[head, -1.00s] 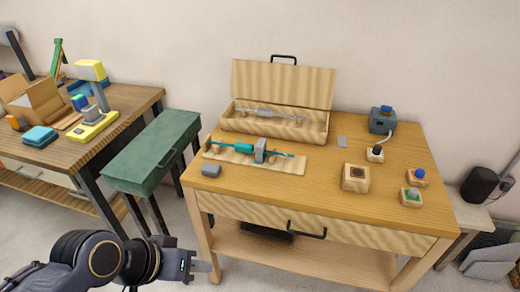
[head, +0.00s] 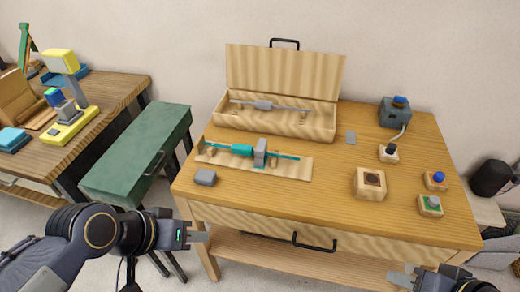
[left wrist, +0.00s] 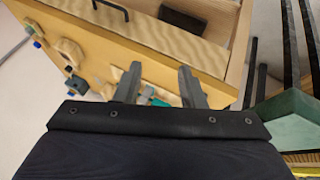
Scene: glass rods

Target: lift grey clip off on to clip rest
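The grey clip (head: 261,152) stands upright around a teal rod (head: 285,157) that lies across a wooden holder (head: 219,160) on the table. A teal block (head: 242,151) sits on the same rod, left of the clip.
An open wooden box (head: 225,117) holding a grey rod assembly (head: 264,105) stands behind the holder. Button blocks (head: 430,206) and a wooden block with a dark round top (head: 369,184) are at right. A green cabinet (head: 140,150) stands left. The table's front middle is clear.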

